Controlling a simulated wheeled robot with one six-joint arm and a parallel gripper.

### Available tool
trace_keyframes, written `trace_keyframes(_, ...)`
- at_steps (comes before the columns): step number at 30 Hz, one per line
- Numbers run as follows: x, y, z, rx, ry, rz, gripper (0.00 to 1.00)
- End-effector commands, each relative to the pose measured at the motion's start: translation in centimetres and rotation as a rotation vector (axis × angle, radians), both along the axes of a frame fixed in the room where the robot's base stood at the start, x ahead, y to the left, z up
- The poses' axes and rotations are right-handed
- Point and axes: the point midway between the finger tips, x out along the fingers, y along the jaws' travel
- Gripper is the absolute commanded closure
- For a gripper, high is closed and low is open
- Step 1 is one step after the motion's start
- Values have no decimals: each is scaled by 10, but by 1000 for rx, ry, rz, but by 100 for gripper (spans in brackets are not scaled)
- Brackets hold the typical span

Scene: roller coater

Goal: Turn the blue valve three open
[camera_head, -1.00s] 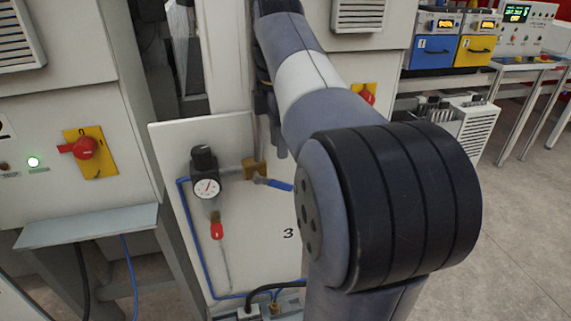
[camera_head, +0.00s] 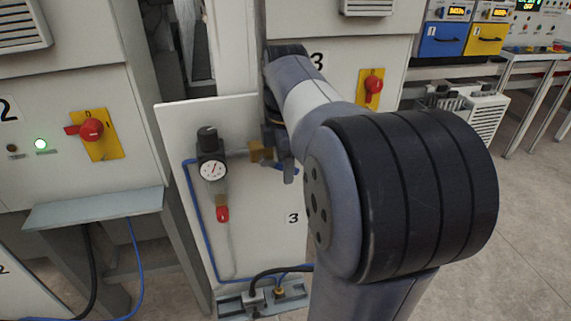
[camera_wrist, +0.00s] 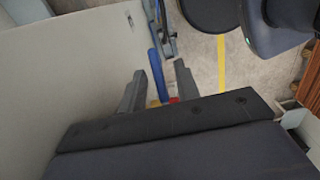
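The blue valve handle (camera_head: 281,166) sits at the brass valve body (camera_head: 259,152) on the white panel marked 3, right of the pressure gauge. My gripper (camera_head: 283,172) is at the handle and hides part of it in the head view. In the wrist view, the blue handle (camera_wrist: 155,66) shows between the two grey fingers of my gripper (camera_wrist: 161,68). The fingers are apart, with gaps beside the handle. A bit of yellow and red shows near the finger bases. I cannot tell whether a finger touches the handle.
The round gauge with its black regulator (camera_head: 211,168) and a red-ended fitting (camera_head: 222,213) are left of the valve. Blue tubing runs along the panel (camera_head: 262,225). A red switch on yellow (camera_head: 372,86) is behind my arm. Open floor (camera_head: 525,210) lies right.

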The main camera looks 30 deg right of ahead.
Motion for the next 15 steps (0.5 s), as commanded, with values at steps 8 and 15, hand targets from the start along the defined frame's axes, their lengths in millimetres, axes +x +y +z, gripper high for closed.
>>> trace_keyframes(8,0,0,0,0,0,0,91)
trace_keyframes(15,0,0,0,0,1,0,100)
